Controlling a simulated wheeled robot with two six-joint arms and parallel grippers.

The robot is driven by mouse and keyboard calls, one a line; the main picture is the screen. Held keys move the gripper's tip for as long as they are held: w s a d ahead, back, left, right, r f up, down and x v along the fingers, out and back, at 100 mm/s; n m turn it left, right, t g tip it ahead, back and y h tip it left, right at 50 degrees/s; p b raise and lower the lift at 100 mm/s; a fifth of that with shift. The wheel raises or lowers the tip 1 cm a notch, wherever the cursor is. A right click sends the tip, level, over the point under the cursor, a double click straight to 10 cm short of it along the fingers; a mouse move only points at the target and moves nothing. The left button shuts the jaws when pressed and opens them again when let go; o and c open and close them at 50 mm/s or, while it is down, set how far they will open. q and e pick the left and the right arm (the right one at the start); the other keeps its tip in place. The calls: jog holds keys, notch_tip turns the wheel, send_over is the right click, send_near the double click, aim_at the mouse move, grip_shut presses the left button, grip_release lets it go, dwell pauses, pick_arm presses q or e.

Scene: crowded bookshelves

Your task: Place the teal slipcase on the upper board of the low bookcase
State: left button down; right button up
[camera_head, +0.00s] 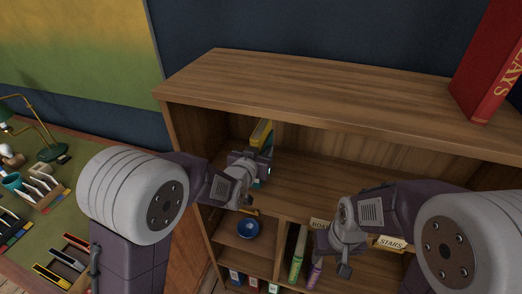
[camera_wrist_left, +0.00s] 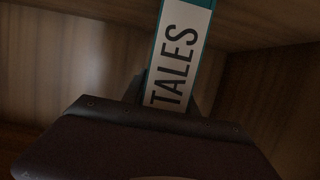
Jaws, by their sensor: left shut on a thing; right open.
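The teal slipcase (camera_wrist_left: 182,55) shows in the left wrist view as a white spine label reading TALES between teal edges. My left gripper (camera_head: 258,167) is shut on it, inside the upper compartment of the low bookcase near its left wall. In the head view the gripper mostly hides the slipcase, and I cannot tell whether its base touches the board. The upper board (camera_head: 310,192) runs across the bookcase under the gripper. My right gripper (camera_head: 332,256) is open and empty, in front of the bookcase near the board's front edge.
A yellow-topped upright shape (camera_head: 262,132) shows just behind my left gripper. A STARS label (camera_head: 390,243) sits on the board's front edge. A blue bowl (camera_head: 248,228) and several books stand below. A red book (camera_head: 487,70) stands on the bookcase top. The board's middle is clear.

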pick_arm(q)
jog(key=shift+s+f, duration=0.1)
jog(key=c, duration=1)
grip_release()
jog(key=shift+o, duration=0.2)
jog(key=shift+s+r, duration=0.1)
jog(key=shift+r, duration=0.2)
jog(key=b+v, duration=0.3)
jog(key=v, duration=0.9)
jog(key=shift+f, duration=0.2)
